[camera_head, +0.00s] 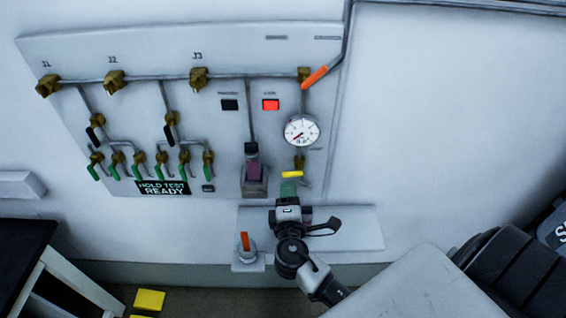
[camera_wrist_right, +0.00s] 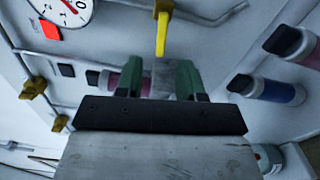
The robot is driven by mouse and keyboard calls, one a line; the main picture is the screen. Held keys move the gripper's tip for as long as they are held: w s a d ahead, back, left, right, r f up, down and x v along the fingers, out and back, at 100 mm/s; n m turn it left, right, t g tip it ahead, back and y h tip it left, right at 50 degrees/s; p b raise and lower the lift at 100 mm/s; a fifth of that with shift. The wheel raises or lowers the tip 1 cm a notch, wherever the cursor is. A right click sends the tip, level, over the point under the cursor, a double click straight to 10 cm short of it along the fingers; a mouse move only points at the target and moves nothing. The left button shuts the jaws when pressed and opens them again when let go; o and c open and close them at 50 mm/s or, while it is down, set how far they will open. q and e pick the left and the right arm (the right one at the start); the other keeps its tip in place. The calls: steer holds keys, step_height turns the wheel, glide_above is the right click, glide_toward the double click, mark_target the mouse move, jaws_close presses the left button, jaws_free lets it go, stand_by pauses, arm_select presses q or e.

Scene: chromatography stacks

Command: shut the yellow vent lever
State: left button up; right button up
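The yellow vent lever (camera_head: 292,174) is on the panel below the round gauge, lying roughly crosswise to the short vertical pipe. In the right wrist view the lever (camera_wrist_right: 161,33) hangs from a brass valve body, its tip just beyond the gap between my fingers. My right gripper (camera_head: 288,188), with green fingers, is just below the lever in the head view. In the right wrist view the gripper (camera_wrist_right: 160,80) has its fingers apart with nothing visibly held between them. Whether a finger touches the lever cannot be told. My left gripper is not in view.
The gauge (camera_head: 302,131) and an orange-handled lever (camera_head: 314,78) sit above. A dark-pink cylinder (camera_head: 253,168) is mounted just left. Several green-handled valves fill the panel's left. The wall at right is bare.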

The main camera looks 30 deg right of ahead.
mark_target(289, 177)
steer(key=p+x, duration=0.2)
steer(key=x, duration=0.5)
steer(key=shift+w+d, duration=0.1)
steer(key=shift+w, duration=0.35)
steer(key=shift+w+d, duration=0.4)
steer(key=shift+w, duration=0.05)
